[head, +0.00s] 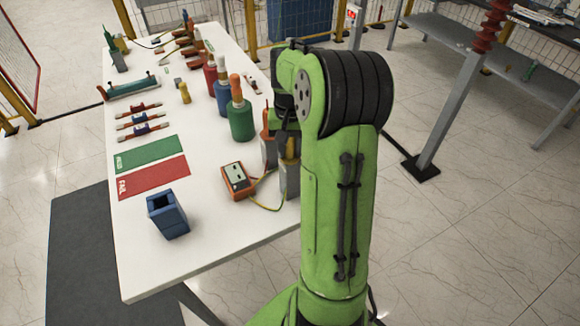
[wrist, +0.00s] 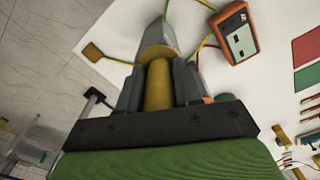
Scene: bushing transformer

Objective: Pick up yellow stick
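The yellow stick (wrist: 158,86) is between the two fingers of my gripper (wrist: 159,82) in the wrist view, with no clear gap on either side. A grey block (wrist: 172,28) with a yellow round end joins the stick at its far end. In the head view the yellow stick (head: 291,147) shows beside my green arm, above the grey body (head: 290,180), at the right edge of the table. My arm hides part of both, and the fingers are hidden in that view. I cannot tell whether the grey body touches the table.
The white table (head: 230,215) carries an orange meter (head: 238,181) with leads close by. An orange-topped grey piece (head: 268,140) stands just left of the stick. Green (head: 242,120), blue and red bushings stand behind. A blue box (head: 167,214) and green and red mats lie left.

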